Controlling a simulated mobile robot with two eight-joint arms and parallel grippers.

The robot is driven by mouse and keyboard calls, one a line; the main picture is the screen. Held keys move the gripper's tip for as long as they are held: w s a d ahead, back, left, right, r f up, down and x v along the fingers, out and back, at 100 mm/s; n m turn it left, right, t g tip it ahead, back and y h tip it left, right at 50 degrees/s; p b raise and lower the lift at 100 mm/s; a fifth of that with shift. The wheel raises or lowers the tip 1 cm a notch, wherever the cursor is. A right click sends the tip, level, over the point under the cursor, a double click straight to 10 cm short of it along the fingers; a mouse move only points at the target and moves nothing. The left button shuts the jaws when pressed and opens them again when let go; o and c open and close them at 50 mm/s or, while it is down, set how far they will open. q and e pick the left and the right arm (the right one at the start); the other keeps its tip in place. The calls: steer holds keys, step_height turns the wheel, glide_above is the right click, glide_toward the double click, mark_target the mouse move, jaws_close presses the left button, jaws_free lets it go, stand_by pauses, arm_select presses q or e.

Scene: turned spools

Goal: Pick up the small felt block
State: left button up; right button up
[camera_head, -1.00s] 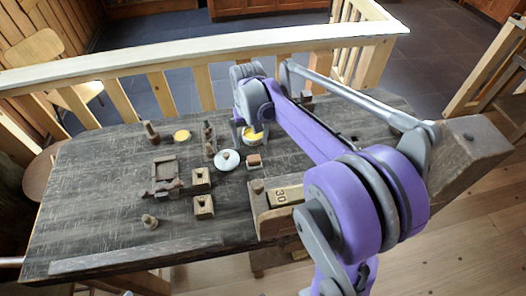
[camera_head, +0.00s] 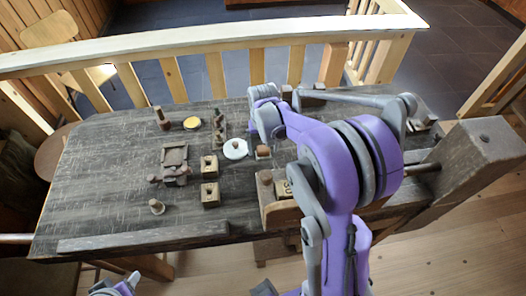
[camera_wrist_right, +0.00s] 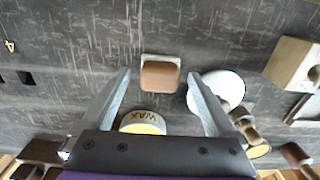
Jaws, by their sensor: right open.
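The small felt block (camera_head: 263,152) has a brown top and sits on the dark table beside a white round lid, close to my right arm. In the right wrist view the block (camera_wrist_right: 160,75) shows a pale base edge. My right gripper (camera_wrist_right: 159,80) is open and empty, with its fingers on either side of the block in the picture. I cannot tell its height above the table. In the head view the right gripper (camera_head: 268,133) is mostly hidden by its own wrist. Part of my left arm shows at the bottom left; its jaws are unclear.
The white lid (camera_wrist_right: 220,88) is close to one right finger. A wax tin (camera_wrist_right: 145,122) lies between the fingers, nearer the palm. Slotted wooden blocks (camera_head: 209,165), a brown frame (camera_head: 174,158) and a yellow dish (camera_head: 192,123) stand left. The table's left part is mostly clear.

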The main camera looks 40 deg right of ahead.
mark_target(263, 148)
steer(key=shift+f, duration=0.3)
steer(key=c, duration=1.3)
step_height(263, 148, up, 10)
steer(key=shift+r, duration=0.1)
steer(key=o, duration=0.6)
steer(key=c, duration=0.5)
